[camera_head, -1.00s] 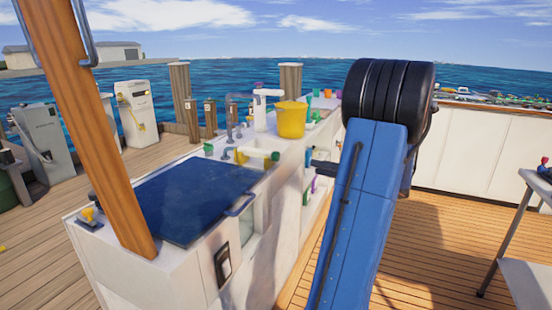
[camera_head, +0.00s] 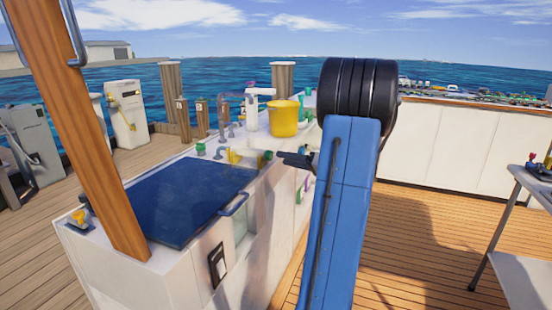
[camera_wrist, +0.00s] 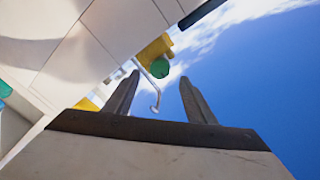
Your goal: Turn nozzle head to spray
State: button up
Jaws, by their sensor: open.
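I cannot tell for sure which part is the nozzle head. A white tap-like fitting with a purple top (camera_head: 256,96) stands on the white counter beside a yellow bucket (camera_head: 284,119). My gripper (camera_head: 280,155) reaches left from the blue arm, near the counter's back part below the bucket. In the wrist view my gripper (camera_wrist: 160,77) has two dark fingers apart with nothing held between them. Beyond the fingers are a round green knob (camera_wrist: 160,68), a yellow block (camera_wrist: 154,49) and a thin hooked grey rod (camera_wrist: 155,98). They look apart from the fingers.
A dark blue hatch lid (camera_head: 185,203) with a handle covers the counter's near part. A wooden post (camera_head: 85,140) rises at the left. Small green and yellow fittings (camera_head: 201,149) line the counter. A metal table (camera_head: 520,270) stands at the right; the deck (camera_head: 430,240) between is clear.

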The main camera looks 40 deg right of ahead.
aim_at(272, 156)
jog(key=shift+x, duration=2.6)
jog(key=c, duration=1)
jog(key=shift+c, duration=0.2)
